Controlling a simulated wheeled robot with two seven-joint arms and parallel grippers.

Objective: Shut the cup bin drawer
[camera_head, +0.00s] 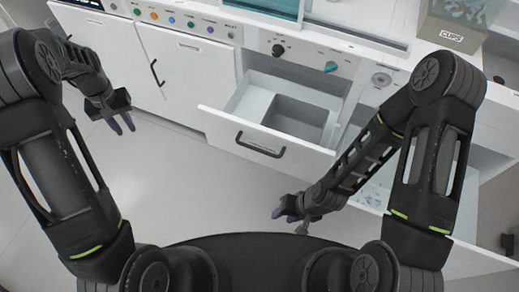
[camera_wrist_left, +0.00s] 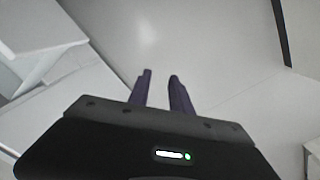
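A white drawer (camera_head: 225,118) with a black bar handle (camera_head: 262,146) stands pulled out in the middle of the head view. It holds a grey inner compartment that looks empty. A second, lower drawer (camera_head: 468,253) is pulled out at the right, with small clear pieces inside, partly hidden by my right arm. I cannot tell from a label which is the cup bin drawer. My left gripper (camera_head: 124,122) is open and empty, left of the middle drawer; its parted fingers show in the left wrist view (camera_wrist_left: 160,90). My right gripper (camera_head: 291,219) looks open and empty, in front of the middle drawer.
A bin labelled CUPS (camera_head: 452,37) stands on the counter at upper right. A panel with knobs (camera_head: 305,60) is above the middle drawer. Closed cabinet doors (camera_head: 190,80) are at left. The floor (camera_head: 150,190) between my arms is clear.

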